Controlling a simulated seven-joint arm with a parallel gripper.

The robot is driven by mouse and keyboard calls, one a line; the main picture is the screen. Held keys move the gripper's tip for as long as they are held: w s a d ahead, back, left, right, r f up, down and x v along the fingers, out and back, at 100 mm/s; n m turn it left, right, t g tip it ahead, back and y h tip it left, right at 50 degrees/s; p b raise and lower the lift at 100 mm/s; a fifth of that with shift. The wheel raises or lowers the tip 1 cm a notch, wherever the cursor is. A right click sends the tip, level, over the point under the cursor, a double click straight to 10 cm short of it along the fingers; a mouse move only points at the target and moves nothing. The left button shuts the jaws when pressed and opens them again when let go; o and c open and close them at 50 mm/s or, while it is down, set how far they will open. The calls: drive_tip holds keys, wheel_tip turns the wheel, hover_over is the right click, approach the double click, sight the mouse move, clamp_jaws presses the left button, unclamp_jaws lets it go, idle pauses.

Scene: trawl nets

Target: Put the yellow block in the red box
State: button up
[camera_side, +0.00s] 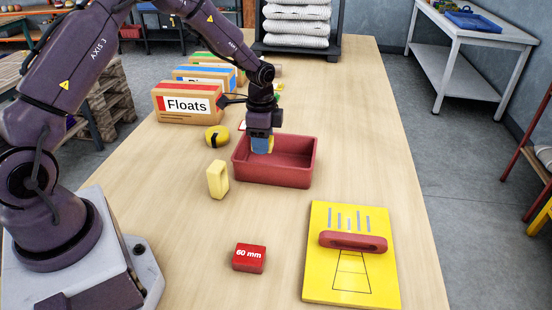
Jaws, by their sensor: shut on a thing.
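The red box (275,174) is an open, dull red tray in the middle of the table. My gripper (261,139) points down over the left part of its opening. It is shut on a small blue-and-yellow block (262,146), with a blue face and yellow at its right side. The lower end of this block shows against the inside of the box; I cannot tell whether it touches the floor. A pale yellow block (217,179) stands upright on the table, just left of the box and apart from it.
A yellow roll with a dark band (217,136) lies left of the box. Behind it stand cartons, the nearest marked Floats (188,104). In front are a red "60 mm" block (249,258) and a yellow board (350,285) bearing a red bar (352,241).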

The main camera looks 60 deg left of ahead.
drive_tip(key=w+f, duration=0.2)
drive_tip(key=w+a+f, duration=0.1)
drive_tip(key=w+f, duration=0.1)
drive_tip(key=f, duration=0.1)
drive_tip(key=shift+w+f, duration=0.2)
drive_tip(key=shift+f, duration=0.05)
drive_tip(key=shift+w+a+f, duration=0.1)
drive_tip(key=shift+w+f, duration=0.1)
drive_tip(key=shift+f, duration=1.55)
drive_tip(key=shift+f, duration=0.15)
drive_tip(key=o, duration=1)
